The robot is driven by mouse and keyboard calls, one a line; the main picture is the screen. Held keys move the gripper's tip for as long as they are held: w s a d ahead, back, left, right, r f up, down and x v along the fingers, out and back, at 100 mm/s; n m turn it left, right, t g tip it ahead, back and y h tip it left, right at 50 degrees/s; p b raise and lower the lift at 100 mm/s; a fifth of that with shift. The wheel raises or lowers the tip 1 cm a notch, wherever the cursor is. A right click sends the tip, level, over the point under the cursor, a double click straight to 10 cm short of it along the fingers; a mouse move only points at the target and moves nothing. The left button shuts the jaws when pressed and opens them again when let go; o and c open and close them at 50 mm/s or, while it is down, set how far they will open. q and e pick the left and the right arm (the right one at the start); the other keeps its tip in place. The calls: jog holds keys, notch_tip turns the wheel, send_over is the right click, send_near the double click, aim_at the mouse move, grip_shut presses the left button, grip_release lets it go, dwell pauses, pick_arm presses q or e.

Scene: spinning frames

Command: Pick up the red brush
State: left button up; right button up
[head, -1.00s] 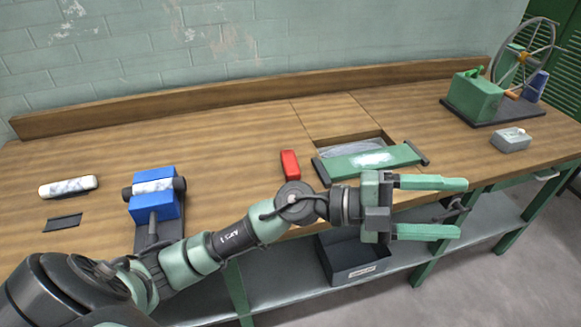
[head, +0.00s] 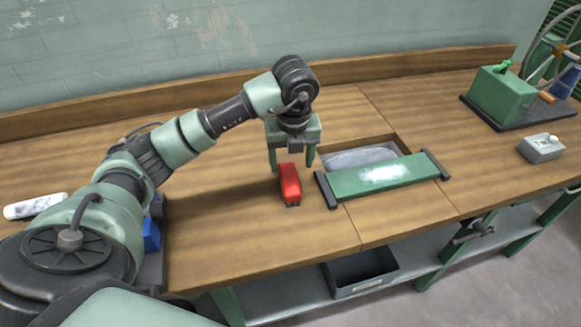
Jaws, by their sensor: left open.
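The red brush (head: 290,184) lies on the wooden workbench, left of the green sliding panel. My left gripper (head: 291,168) points down at the far end of the brush. Its two green fingers are open, one on each side of the brush's far part. I cannot tell whether the fingers touch the brush or how high they are above the bench. My right gripper is not in view.
The green panel (head: 385,176) with dark end bars sits beside a recess (head: 360,157) in the bench (head: 230,225). A blue device (head: 151,234) is mostly hidden behind my arm. A white roll (head: 33,205) lies at left. A grey box (head: 541,148) and a green machine (head: 503,94) stand at right.

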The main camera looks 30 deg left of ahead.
aim_at(290, 177)
pick_arm(q)
jog(key=shift+s+f, duration=0.15)
jog(key=shift+f, duration=0.05)
jog(key=shift+s+d+f+p, duration=0.1)
jog(key=shift+s+f+p, duration=0.1)
jog(key=shift+f+p, duration=0.25)
jog(key=shift+s+f+p, duration=0.15)
jog(key=shift+f+p, duration=0.1)
jog(key=shift+f, duration=0.3)
jog(key=f, duration=0.2)
jog(key=w+f+p, duration=0.1)
jog(key=shift+a, duration=0.4)
jog(key=shift+f, duration=0.65)
jog(key=shift+c, duration=1.3)
jog(key=shift+w, duration=0.1)
jog(key=c, duration=1)
grip_shut()
jog(key=shift+r, duration=0.15)
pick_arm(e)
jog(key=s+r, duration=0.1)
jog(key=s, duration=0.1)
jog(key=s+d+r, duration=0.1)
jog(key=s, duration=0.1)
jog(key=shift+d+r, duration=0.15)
